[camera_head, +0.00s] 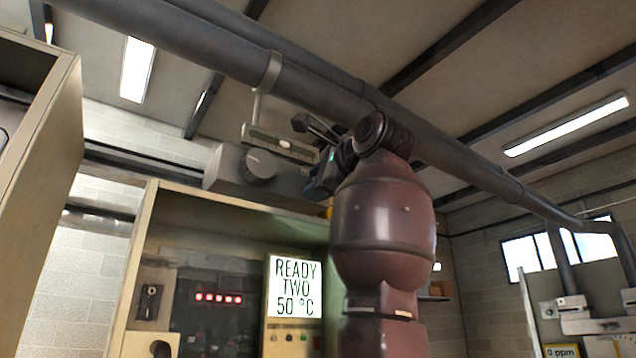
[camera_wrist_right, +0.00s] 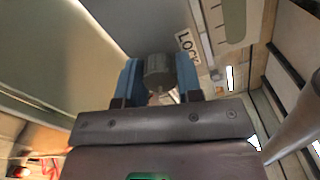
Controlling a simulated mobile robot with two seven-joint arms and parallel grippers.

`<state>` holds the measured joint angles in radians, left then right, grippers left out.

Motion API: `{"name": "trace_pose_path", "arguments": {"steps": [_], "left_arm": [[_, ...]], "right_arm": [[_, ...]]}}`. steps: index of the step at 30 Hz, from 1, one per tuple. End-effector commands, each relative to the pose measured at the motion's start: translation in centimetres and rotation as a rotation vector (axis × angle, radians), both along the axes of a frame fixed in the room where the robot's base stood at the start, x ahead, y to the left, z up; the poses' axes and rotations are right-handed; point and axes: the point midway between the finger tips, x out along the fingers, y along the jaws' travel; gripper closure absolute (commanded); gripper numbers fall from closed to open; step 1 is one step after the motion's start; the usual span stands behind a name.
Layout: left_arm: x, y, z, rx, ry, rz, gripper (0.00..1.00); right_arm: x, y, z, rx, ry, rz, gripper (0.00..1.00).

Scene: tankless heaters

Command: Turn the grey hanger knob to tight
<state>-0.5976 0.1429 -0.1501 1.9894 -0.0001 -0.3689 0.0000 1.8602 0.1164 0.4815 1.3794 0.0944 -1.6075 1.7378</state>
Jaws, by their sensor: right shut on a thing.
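My right gripper (camera_wrist_right: 158,75) is shut on a grey ribbed knob (camera_wrist_right: 158,68) in the right wrist view, with one blue finger on each side of it. A label reading LOCK (camera_wrist_right: 187,45) is beside the knob. In the head view the right gripper (camera_head: 314,184) is high up by the right end of a grey box, below the pipe hanger (camera_head: 281,143). The gripped knob is not clear there, being small and partly behind the gripper. Another dark round knob (camera_head: 258,165) shows on the grey box's front. My left gripper is in neither view.
A thick grey pipe (camera_head: 330,95) runs overhead, close above my right wrist. A cabinet (camera_head: 160,215) below has a screen (camera_head: 294,286) reading READY TWO 50 °C. Another cabinet (camera_head: 45,150) stands at the left. Open room shows to the right of my arm.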

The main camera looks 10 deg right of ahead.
Motion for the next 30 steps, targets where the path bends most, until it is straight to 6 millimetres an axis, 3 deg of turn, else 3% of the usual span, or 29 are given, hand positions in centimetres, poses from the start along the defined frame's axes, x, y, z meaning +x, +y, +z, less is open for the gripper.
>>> {"name": "trace_pose_path", "arguments": {"steps": [6, 7, 11, 22, 30], "left_arm": [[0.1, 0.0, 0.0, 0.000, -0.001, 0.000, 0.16], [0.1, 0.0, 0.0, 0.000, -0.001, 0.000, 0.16], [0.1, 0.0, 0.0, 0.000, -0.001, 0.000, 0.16], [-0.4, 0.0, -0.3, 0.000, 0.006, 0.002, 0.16], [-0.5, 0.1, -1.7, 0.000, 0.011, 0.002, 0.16]], "right_arm": [[0.0, 0.0, -0.1, -0.001, 0.002, 0.000, 0.90], [0.0, 0.0, -0.1, -0.001, 0.002, 0.000, 0.62], [0.0, 0.0, -0.1, -0.002, 0.002, 0.000, 0.42], [-0.4, -0.2, 0.0, -0.001, -0.001, 0.000, 0.41], [-4.1, -1.7, -0.2, 0.000, -0.003, 0.000, 0.41]]}}
